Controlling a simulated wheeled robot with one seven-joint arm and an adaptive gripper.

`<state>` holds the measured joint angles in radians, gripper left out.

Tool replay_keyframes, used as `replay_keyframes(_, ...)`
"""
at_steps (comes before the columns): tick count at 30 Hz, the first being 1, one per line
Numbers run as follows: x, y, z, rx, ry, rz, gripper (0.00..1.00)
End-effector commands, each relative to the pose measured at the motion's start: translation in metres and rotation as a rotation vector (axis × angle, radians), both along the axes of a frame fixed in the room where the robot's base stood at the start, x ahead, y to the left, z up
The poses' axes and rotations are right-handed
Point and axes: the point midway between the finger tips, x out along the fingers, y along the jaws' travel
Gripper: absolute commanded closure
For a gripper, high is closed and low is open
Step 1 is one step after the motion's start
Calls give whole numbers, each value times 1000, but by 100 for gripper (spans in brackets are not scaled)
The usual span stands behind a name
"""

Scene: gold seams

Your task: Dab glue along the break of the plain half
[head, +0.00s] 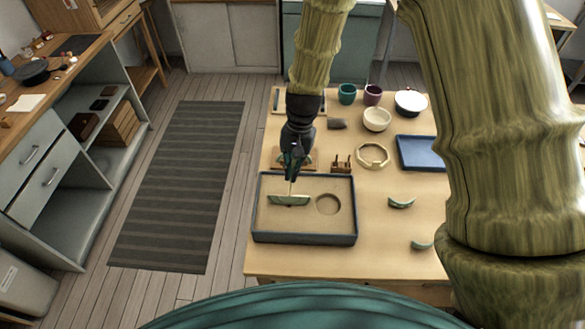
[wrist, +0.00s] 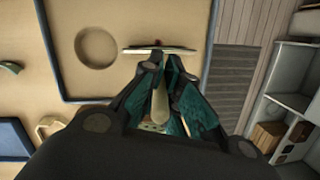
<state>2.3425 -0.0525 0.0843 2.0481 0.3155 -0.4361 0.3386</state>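The plain half (head: 289,200) is a pale green shard standing in the sand tray (head: 262,237), left of a round hollow. In the wrist view the plain half (wrist: 135,50) shows nearly edge-on as a thin strip, with a small dark red spot at its middle. My gripper (head: 291,172) is right above it, pointing down. In the wrist view my gripper (wrist: 160,66) has its teal fingers closed around a pale, slim stick (wrist: 159,104). The stick's lower end is at or very near the shard's upper edge; I cannot tell if it touches.
Two green shards (head: 401,203) (head: 421,244) lie right of the tray. Behind stand a small wooden rack (head: 341,165), a cream ring (head: 373,155), a blue tray (head: 421,153), a cream bowl (head: 376,119) and two cups (head: 347,94) (head: 373,95). The table's front right is mostly clear.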

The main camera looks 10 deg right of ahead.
Motion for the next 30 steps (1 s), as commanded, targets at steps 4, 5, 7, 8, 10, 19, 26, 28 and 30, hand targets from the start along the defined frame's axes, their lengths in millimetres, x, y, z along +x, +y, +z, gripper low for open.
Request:
replay_keyframes(4, 0, 0, 0, 0, 0, 0, 100)
replay_keyframes(5, 0, 0, 0, 0, 0, 0, 100)
replay_keyframes(7, 0, 0, 0, 0, 0, 0, 100)
replay_keyframes(8, 0, 0, 0, 0, 0, 0, 100)
replay_keyframes(10, 0, 0, 1, 0, 0, 0, 100)
replay_keyframes(19, 0, 0, 5, 0, 0, 0, 100)
replay_keyframes(26, 1, 3, 4, 0, 0, 0, 100)
replay_keyframes(28, 2, 5, 5, 0, 0, 0, 100)
replay_keyframes(30, 2, 7, 5, 0, 0, 0, 100)
